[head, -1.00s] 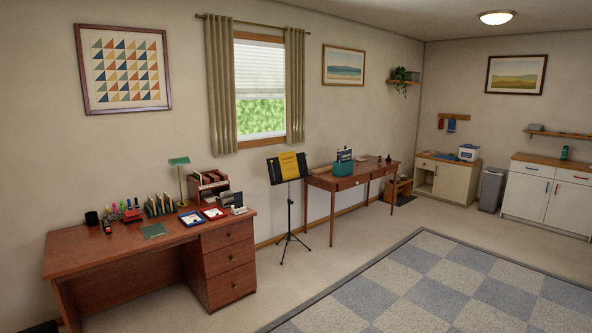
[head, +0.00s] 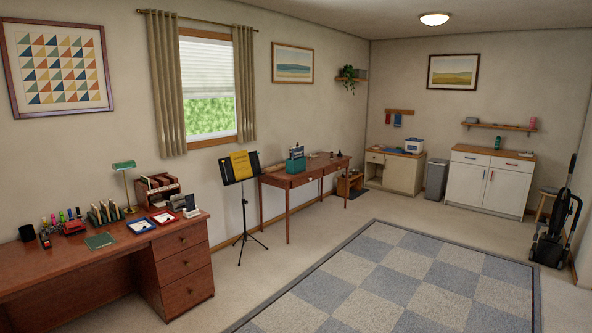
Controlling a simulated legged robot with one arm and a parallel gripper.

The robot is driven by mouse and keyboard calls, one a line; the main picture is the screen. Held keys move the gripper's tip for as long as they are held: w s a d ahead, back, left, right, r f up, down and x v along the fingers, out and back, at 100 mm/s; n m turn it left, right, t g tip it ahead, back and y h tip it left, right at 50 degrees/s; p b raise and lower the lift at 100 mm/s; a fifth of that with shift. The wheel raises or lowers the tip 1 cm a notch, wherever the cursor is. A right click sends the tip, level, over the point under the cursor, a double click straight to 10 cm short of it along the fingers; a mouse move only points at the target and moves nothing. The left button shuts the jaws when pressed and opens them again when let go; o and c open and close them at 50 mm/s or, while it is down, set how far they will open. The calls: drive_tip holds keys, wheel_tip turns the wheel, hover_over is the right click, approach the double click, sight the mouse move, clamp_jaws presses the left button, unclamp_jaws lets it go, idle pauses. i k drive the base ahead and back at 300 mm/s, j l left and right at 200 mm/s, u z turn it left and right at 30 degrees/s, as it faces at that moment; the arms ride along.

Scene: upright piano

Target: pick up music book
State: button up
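A yellow music book (head: 241,164) rests on the black music stand (head: 243,207), between the desk and the side table. It leans upright against the stand's dark desk, with darker sheets behind it. The stand is on a thin pole with tripod legs on the floor. My gripper is not in view.
A wooden desk (head: 184,284) with a lamp and stationery stands at the left. A side table (head: 290,180) stands just right of the stand. A checkered rug (head: 400,285) covers open floor. A vacuum cleaner (head: 553,232) and white cabinet (head: 489,182) are at the right.

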sight(242, 168)
drive_tip(key=i+u, duration=0.3)
drive_tip(key=i, duration=1.25)
drive_tip(key=i+z, duration=0.1)
drive_tip(key=i, duration=1.2)
drive_tip(key=i+u, duration=0.1)
drive_tip(key=i, duration=1.15)
drive_tip(key=i+l+u, duration=0.1)
drive_tip(key=i, duration=1.1)
